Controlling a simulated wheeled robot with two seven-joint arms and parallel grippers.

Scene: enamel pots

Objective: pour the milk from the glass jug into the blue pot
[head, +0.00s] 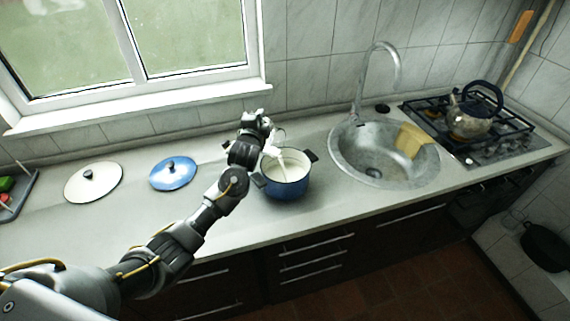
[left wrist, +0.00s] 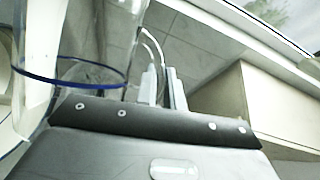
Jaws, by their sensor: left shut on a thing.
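The blue pot (head: 288,187) stands upright on the counter, with dark side handles and a pale inside. My left gripper (head: 266,131) is just above and behind its far left rim, shut on the glass jug (head: 278,137). The jug is tilted over the pot, and a white stream of milk (head: 282,160) runs from it down into the pot. In the left wrist view the clear jug (left wrist: 70,78) with a blue line shows close at the left. How much milk is left in the jug is hard to tell. My right gripper is not in view.
A blue lid (head: 173,174) and a cream lid (head: 93,182) lie on the counter left of the pot. A round sink (head: 350,150) with a tall tap (head: 372,62) is to the right. A kettle (head: 474,112) stands on the hob. The window sill is behind.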

